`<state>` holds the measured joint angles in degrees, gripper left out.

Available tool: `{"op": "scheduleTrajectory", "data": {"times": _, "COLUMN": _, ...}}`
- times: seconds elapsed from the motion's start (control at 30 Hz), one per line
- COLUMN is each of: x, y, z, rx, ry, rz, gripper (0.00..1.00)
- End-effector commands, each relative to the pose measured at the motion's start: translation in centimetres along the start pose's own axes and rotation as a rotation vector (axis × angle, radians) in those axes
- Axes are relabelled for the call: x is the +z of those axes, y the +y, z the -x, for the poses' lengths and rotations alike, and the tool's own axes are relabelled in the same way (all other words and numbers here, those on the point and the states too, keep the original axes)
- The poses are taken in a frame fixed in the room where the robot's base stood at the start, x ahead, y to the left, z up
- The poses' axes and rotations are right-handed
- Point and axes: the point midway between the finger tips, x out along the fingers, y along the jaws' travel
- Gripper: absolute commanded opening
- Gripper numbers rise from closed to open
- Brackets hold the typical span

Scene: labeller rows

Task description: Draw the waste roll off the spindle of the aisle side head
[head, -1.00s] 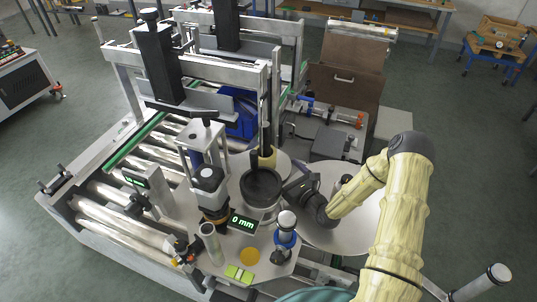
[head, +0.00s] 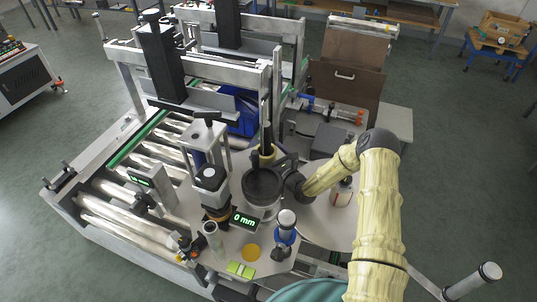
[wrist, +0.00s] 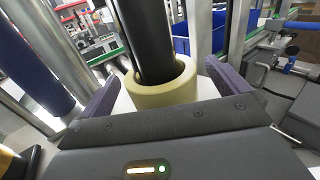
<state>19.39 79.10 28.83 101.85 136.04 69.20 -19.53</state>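The waste roll (wrist: 165,88) is a short cream-yellow ring around a black upright spindle (wrist: 146,35), with a pale plate below it. In the head view the roll (head: 267,155) stands behind a dark round disc, partly hidden, with the black spindle (head: 266,135) rising from it. My gripper (wrist: 163,72) is open, its two purple-grey fingers on either side of the roll, with visible gaps to it. In the head view my gripper (head: 284,165) reaches the roll from the right, and its fingers are mostly hidden.
A dark round disc on a pale drum (head: 262,186) stands close in front of the roll. A metal post rises close by. A "0 mm" display (head: 244,221) and a blue-collared post (head: 286,232) are nearer. A large pale disc (head: 325,222) lies under my arm.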

Motion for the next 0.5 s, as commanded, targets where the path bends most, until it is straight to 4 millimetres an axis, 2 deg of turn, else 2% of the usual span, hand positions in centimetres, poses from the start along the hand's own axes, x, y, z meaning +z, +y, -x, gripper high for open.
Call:
{"op": "scheduleTrajectory", "data": {"times": 0.03, "x": 0.01, "y": -0.01, "z": 0.01, "rx": 0.0, "ry": 0.0, "rz": 0.0, "gripper": 0.92}}
{"op": "scheduleTrajectory", "data": {"times": 0.2, "x": 0.02, "y": -0.02, "z": 0.02, "rx": 0.0, "ry": 0.0, "rz": 0.001, "gripper": 0.59}}
{"op": "scheduleTrajectory", "data": {"times": 0.27, "x": 0.03, "y": -0.02, "z": 0.03, "rx": 0.0, "ry": 0.0, "rz": 0.001, "gripper": 0.5}}
{"op": "scheduleTrajectory", "data": {"times": 0.5, "x": 0.54, "y": -0.04, "z": 0.02, "rx": 0.0, "ry": -0.001, "rz": 0.001, "gripper": 0.5}}
